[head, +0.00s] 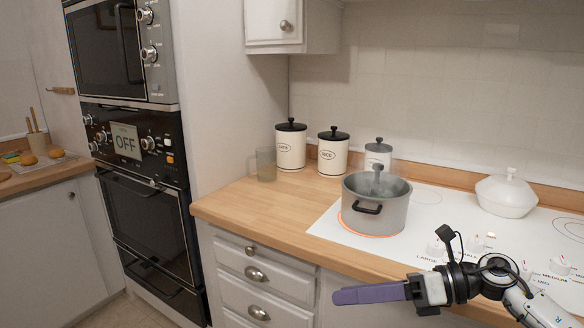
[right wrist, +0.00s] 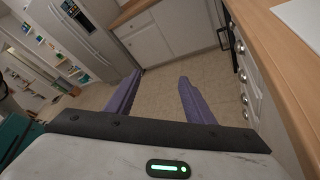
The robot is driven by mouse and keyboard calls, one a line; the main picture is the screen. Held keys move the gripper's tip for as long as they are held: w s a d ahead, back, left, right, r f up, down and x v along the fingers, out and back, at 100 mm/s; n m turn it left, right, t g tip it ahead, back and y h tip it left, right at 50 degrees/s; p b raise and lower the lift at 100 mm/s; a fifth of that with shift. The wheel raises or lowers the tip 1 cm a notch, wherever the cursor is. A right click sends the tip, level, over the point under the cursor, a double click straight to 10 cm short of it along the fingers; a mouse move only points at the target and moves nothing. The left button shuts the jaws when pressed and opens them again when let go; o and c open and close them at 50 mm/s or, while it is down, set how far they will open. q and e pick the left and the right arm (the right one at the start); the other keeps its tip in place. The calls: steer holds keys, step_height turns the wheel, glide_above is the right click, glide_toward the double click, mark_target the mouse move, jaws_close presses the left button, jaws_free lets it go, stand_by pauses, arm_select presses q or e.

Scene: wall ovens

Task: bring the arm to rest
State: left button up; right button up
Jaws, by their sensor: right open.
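My right gripper (head: 372,294) is in front of the counter edge at the bottom right of the head view, its purple fingers pointing left. In the right wrist view its two fingers (right wrist: 157,98) stand apart with nothing between them but the floor beyond. It is open and empty, and touches nothing that I can see. My left gripper is in neither view.
A grey pot (head: 375,212) stands on a glowing burner of the white cooktop (head: 432,205). Several canisters (head: 291,147) and a white lidded dish (head: 505,195) stand behind. Wall ovens (head: 150,215) are at left. Drawers (head: 255,285) line the counter front. The floor (right wrist: 165,125) looks clear.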

steer(key=s+a+f+m+t+y, duration=0.1)
steer(key=s+a+m+t+y, duration=0.15)
steer(key=a+m+t, duration=0.35)
steer(key=s+d+f+m+t+h, duration=0.2)
steer(key=s+d+f+m+h, duration=0.15)
steer(key=f+m, duration=0.55)
steer(key=s+d+f+m+t+h, duration=0.1)
steer(key=s+d+f+m+h, duration=0.35)
steer(key=m, duration=0.65)
steer(key=s+d+f+m+t+h, duration=0.15)
steer(key=f+m+h, duration=0.35)
steer(key=f+m, duration=0.5)
steer(key=s+d+f+m+g+h, duration=0.1)
steer(key=s+f+m+g, duration=0.1)
steer(key=s, duration=0.4)
steer(key=s+d+f+m+g, duration=0.1)
steer(key=s+f+m+g, duration=0.1)
steer(key=s+f+m, duration=0.2)
steer(key=s+f, duration=0.3)
steer(key=shift+s+g+h, duration=0.25)
steer(key=shift+g+h, duration=0.1)
